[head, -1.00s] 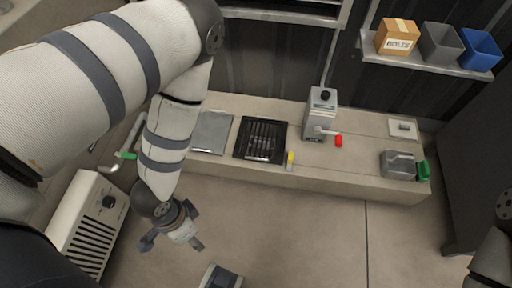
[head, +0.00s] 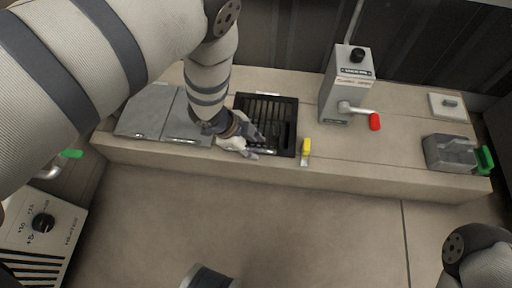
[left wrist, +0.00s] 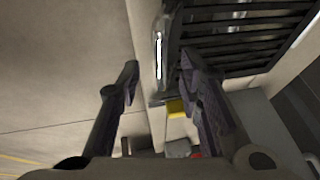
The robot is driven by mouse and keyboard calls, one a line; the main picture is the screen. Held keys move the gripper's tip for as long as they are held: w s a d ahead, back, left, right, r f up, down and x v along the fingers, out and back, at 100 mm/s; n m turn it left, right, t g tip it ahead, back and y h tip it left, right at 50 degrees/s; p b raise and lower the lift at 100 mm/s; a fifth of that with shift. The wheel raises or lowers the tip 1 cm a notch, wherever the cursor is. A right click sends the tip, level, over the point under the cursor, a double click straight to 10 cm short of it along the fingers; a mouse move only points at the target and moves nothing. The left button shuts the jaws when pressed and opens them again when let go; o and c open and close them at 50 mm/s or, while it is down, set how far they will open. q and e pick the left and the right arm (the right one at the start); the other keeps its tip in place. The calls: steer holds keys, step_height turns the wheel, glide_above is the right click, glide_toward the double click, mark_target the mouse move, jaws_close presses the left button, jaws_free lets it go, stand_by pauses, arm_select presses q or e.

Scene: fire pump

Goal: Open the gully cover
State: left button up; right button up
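The gully cover is a black slatted grate (head: 284,105) set in the stone ledge, and it looks closed. In the left wrist view its dark slats (left wrist: 240,28) fill the upper right, with a shiny metal bar (left wrist: 159,50) along its front edge. My left gripper (head: 254,148) is at the cover's front left part and hides some of it. In the left wrist view its two fingers (left wrist: 160,66) are apart, with the bar showing between them. I cannot tell whether either finger touches it. My right arm shows at the lower right; its gripper is out of view.
Grey plates (head: 148,110) lie left of the cover. A yellow-handled piece (head: 306,148) is just right of it. A grey box with a red-tipped lever (head: 374,121) and a grey block with a green handle (head: 485,159) stand farther right. The floor in front is open.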

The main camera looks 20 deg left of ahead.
arm_select(q)
steer(key=shift+w+d+f, duration=0.15)
steer(key=shift+d+f, duration=0.05)
steer(key=shift+f, duration=0.4)
jaws_close()
steer(key=shift+r, duration=0.2)
